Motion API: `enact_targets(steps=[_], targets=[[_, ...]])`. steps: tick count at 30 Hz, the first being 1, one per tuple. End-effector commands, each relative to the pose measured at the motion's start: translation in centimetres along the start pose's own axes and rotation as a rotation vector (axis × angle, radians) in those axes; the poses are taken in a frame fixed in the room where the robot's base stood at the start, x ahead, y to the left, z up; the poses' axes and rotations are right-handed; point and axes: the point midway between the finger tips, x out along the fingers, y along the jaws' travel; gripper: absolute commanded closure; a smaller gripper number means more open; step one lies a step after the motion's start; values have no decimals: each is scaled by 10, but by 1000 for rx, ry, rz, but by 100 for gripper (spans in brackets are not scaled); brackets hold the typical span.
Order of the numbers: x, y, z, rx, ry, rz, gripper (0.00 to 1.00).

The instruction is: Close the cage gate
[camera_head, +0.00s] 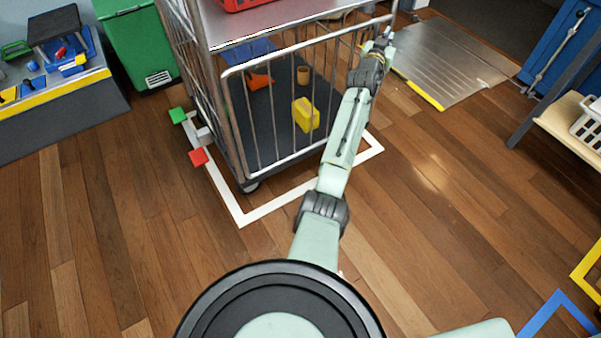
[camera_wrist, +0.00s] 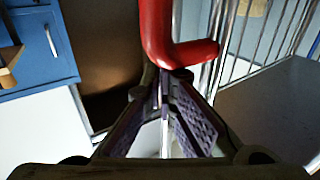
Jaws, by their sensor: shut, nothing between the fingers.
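The cage gate (camera_head: 272,118) is a grey barred panel along the front of the wheeled cage (camera_head: 207,100). Its rounded top rail runs from the left front post up to the right. I cannot tell how far its right end stands from the frame. My gripper (camera_head: 385,40) is at the gate's upper right end, small and partly hidden by my arm. In the wrist view, the purple-padded fingers (camera_wrist: 163,78) are shut and empty. A red bent bar (camera_wrist: 165,32) lies right at or just beyond the fingertips; I cannot tell whether they touch it.
The cage holds a yellow container (camera_head: 305,115) and an orange item (camera_head: 260,80). Green (camera_head: 178,115) and red (camera_head: 199,157) blocks stick out at its left. A metal ramp plate (camera_head: 450,60) lies at the right. White tape (camera_head: 243,218) outlines the cage; the wooden floor in front is clear.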

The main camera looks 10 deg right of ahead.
Motion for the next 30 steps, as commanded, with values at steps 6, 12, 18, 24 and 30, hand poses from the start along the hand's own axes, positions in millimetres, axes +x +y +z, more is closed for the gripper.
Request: enact_targets(steps=[6, 12, 18, 24, 30], targets=[[2, 5, 0, 0, 1, 9, 100], [2, 2, -2, 0, 2, 6, 100], [1, 0, -3, 0, 4, 2, 100], [1, -2, -4, -1, 6, -1, 100], [0, -1, -5, 0, 7, -1, 100]])
